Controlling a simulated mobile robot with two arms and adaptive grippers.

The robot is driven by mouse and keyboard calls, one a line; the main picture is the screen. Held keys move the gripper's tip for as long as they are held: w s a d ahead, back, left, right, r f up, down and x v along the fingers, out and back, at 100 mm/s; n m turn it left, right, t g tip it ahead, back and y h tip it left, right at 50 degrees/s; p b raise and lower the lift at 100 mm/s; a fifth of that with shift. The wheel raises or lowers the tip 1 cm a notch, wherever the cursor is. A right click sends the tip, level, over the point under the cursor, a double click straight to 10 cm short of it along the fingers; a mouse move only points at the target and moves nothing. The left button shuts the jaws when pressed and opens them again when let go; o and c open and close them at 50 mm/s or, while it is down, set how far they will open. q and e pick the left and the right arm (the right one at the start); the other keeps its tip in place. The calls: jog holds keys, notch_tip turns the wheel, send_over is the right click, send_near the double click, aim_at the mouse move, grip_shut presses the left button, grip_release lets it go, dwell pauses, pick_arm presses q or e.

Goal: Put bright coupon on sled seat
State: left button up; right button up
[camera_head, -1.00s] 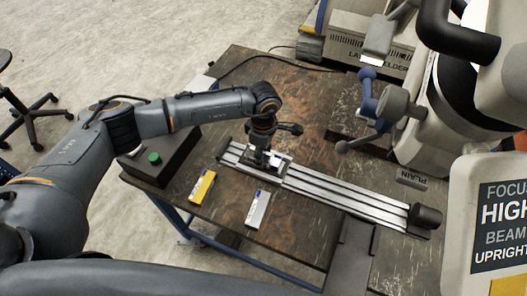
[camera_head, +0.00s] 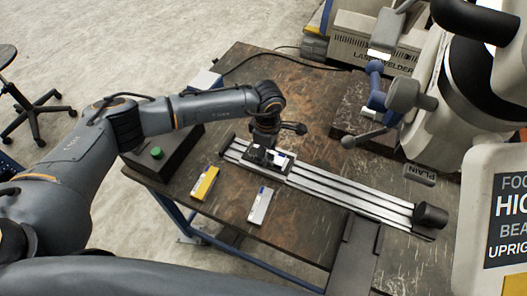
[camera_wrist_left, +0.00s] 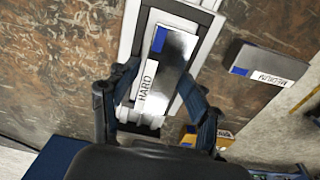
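A shiny silver coupon (camera_wrist_left: 165,60) with a blue end and the label HARD lies on the pale seat of the sled (camera_wrist_left: 128,38). In the head view the coupon (camera_head: 281,161) shows partly beside my gripper on the sled (camera_head: 242,154) at the rail's left end. My left gripper (camera_wrist_left: 158,76) is just above it, fingers spread along both long sides. A narrow gap shows by the left finger; contact at the right finger is unclear. The left gripper (camera_head: 262,154) is small and dark in the head view. My right gripper is not in view.
A grey coupon marked MEDIUM (camera_wrist_left: 268,68) and a yellow coupon (camera_head: 205,183) lie on the dark table near its front edge. A box with a green button (camera_head: 156,153) stands left. The rail (camera_head: 350,187) runs right, beneath the pale microscope arm (camera_head: 440,120).

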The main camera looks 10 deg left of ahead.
aim_at(268, 154)
pick_arm(q)
jog(key=shift+s+a+f, duration=0.1)
jog(key=shift+a+f, duration=0.05)
jog(key=shift+f, duration=0.3)
jog(key=shift+r+p, duration=0.5)
jog(key=shift+p, duration=0.05)
notch_tip(268, 154, up, 13)
jog(key=p, duration=0.6)
jog(key=shift+w+d+f, duration=0.2)
jog(key=shift+w+d, duration=0.05)
jog(key=shift+w, duration=0.05)
